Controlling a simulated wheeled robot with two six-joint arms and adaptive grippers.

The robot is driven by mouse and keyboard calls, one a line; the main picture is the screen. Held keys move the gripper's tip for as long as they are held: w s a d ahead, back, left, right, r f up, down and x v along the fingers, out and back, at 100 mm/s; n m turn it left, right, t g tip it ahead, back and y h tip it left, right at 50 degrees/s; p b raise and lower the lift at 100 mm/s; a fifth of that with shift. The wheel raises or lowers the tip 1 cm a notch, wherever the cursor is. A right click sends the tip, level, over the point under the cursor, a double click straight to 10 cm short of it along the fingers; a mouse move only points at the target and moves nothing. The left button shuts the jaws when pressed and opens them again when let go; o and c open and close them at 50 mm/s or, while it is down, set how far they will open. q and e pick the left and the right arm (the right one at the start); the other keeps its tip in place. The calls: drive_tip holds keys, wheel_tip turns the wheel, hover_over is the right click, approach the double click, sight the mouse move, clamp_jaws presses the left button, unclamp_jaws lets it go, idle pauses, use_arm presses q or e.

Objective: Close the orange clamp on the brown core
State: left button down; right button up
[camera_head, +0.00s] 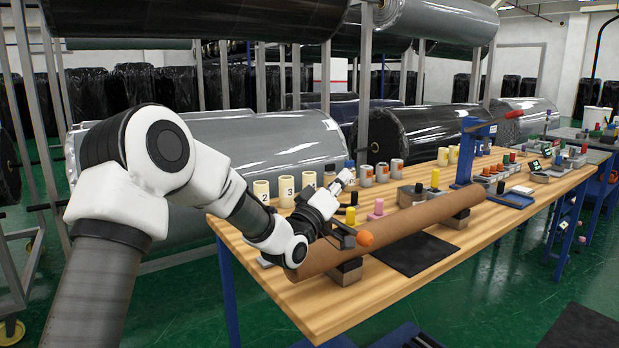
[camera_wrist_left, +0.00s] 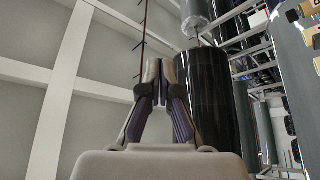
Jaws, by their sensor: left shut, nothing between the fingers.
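The brown core (camera_head: 400,229) is a long tube lying slantwise along the wooden table on low grey supports (camera_head: 346,271). The orange clamp shows as an orange knob (camera_head: 365,238) with a dark arm (camera_head: 342,234), at the core's near left end. Whether it is closed cannot be told at this size, and my left wrist partly hides it. My left gripper (camera_head: 347,177) points up and right, above and behind the clamp and apart from it. Its fingers (camera_wrist_left: 154,72) are shut and empty in the left wrist view. My right gripper is out of view.
The wooden table (camera_head: 320,312) holds numbered cream cylinders (camera_head: 262,190), a pink piece (camera_head: 377,210) and a dark mat (camera_head: 414,253). A blue stand (camera_head: 467,150) rises behind the core's far end. Large wrapped rolls (camera_head: 265,140) sit behind; one black roll (camera_wrist_left: 203,105) shows in the wrist view.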

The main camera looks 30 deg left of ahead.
sight(345, 228)
use_arm(q)
drive_tip(key=s+d+f+m+h+b, duration=0.1)
drive_tip(key=d+f+m+h+b, duration=0.1)
drive_tip(key=f+m+b, duration=0.3)
drive_tip(key=s+d+f+m+h+b, duration=0.1)
drive_tip(key=d+f+m+h+b, duration=0.2)
drive_tip(key=f+m+h+b, duration=0.2)
drive_tip(key=shift+s+d+f+m+g+b, duration=0.15)
drive_tip(key=shift+d+f+m+g+b, duration=0.15)
drive_tip(key=shift+f+m+b, duration=0.6)
drive_tip(key=shift+r+b, duration=0.1)
drive_tip(key=shift+b, duration=0.25)
